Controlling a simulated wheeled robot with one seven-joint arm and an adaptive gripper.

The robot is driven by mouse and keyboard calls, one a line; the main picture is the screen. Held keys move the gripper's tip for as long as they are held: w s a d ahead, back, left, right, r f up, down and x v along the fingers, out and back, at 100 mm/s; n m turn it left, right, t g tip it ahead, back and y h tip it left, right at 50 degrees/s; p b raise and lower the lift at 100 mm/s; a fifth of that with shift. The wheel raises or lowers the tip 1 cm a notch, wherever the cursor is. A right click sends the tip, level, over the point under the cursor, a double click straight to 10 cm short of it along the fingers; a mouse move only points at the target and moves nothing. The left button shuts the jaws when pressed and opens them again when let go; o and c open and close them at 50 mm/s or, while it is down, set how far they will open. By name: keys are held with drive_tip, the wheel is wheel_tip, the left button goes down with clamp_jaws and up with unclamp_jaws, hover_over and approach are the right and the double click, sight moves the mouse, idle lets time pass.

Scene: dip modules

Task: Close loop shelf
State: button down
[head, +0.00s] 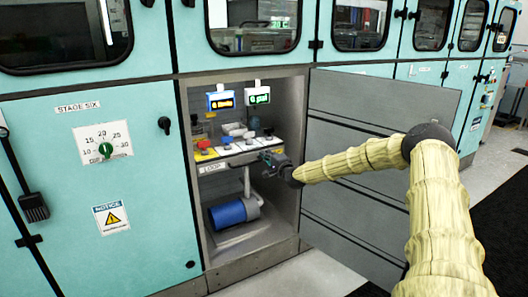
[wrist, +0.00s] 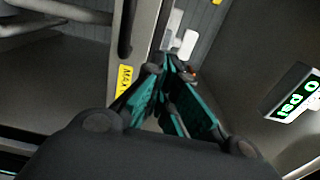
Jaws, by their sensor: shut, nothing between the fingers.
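The loop shelf (head: 235,158) is in an open cabinet and shows in the head view, with a white LOOP label (head: 208,168) under its front edge. Its sloped top carries several small coloured controls. I cannot tell how far out it stands. My gripper (head: 272,158) is at the shelf's right front end, very close to it; contact cannot be told. In the wrist view my gripper (wrist: 165,62) has its teal-lined fingers together with nothing between them. Beyond its tips are white pieces (wrist: 183,43), and a yellow label (wrist: 125,80) is to the left.
The grey cabinet door (head: 375,115) stands open on the right, behind my arm. Two lit displays (head: 221,101) (head: 260,98) are above the shelf. A blue cylinder (head: 228,214) lies on the cabinet floor below. A teal panel with a dial (head: 104,148) is on the left.

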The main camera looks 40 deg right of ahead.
drive_tip(key=s+a+p, duration=0.1)
drive_tip(key=s, duration=0.6)
drive_tip(key=shift+s+a+f+p, duration=0.3)
drive_tip(key=shift+s+a, duration=0.05)
drive_tip(key=shift+s, duration=0.05)
